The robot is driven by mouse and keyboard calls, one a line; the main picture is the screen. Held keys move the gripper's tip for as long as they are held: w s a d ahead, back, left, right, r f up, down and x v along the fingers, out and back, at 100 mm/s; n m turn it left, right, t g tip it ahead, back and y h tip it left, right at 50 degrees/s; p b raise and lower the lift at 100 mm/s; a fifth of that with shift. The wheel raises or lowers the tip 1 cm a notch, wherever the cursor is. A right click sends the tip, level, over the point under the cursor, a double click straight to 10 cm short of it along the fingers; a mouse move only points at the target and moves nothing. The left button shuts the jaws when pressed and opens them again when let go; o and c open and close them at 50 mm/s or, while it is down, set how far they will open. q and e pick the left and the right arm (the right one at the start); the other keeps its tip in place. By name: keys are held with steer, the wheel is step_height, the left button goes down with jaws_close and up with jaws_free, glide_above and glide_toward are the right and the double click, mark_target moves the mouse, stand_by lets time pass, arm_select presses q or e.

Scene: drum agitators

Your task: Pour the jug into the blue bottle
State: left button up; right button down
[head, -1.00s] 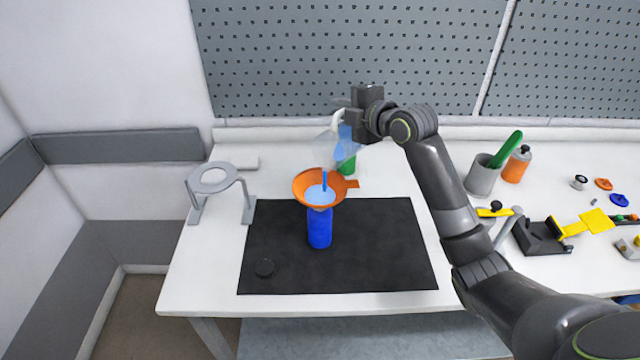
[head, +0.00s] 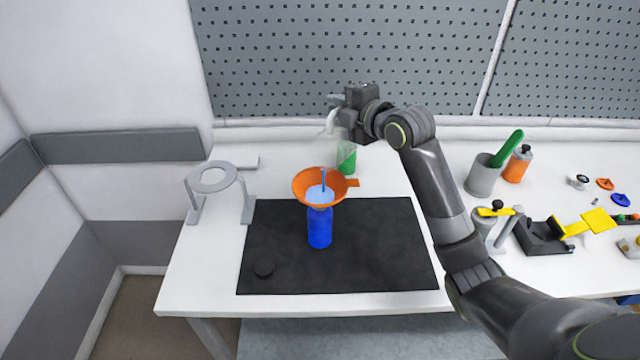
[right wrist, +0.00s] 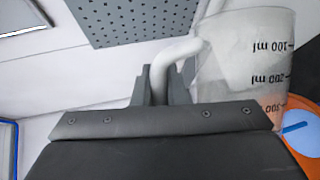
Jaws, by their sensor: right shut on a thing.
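The blue bottle (head: 320,228) stands upright on the black mat (head: 385,245). An orange funnel (head: 300,188) sits in its mouth, with pale blue liquid (head: 318,196) and a narrow blue streak in it; I cannot tell whether the streak is liquid. My right gripper (head: 345,112) is shut on the white handle of the clear jug (head: 343,133), holding it above and behind the funnel. The jug's ml marks show in the right wrist view (right wrist: 240,65), with the funnel (right wrist: 305,105) beyond. The jug looks clear; its exact tilt is hard to tell. My left gripper is out of view.
A green-bottomed container (head: 347,163) stands behind the funnel. A grey cup (head: 482,178), orange bottle (head: 518,165) and black-yellow device (head: 545,237) are at right.

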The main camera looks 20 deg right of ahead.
steer(key=shift+a, duration=0.15)
steer(key=w+d+f+m, duration=0.1)
steer(key=w+d+f+m+g+p, duration=0.1)
steer(key=d, duration=0.1)
steer(key=shift+w+d+f, duration=0.1)
steer(key=shift+w+d, duration=0.2)
steer(key=shift+w, duration=0.1)
steer(key=shift+w+d+f+g+y, duration=0.2)
steer(key=shift+f+g+y, duration=0.1)
steer(key=shift+f, duration=0.1)
steer(key=w+d+f+m+g+y+b, duration=0.2)
steer(key=d+f+m+b, duration=0.1)
steer(key=f+b, duration=0.4)
steer(key=w+d+f+m+g+y+b, duration=0.3)
steer(key=f+m+b, duration=0.3)
steer(key=f+b, duration=0.1)
steer(key=shift+b, duration=0.4)
steer(key=shift+w+m, duration=0.1)
steer(key=shift+m, duration=0.2)
stand_by(0.5)
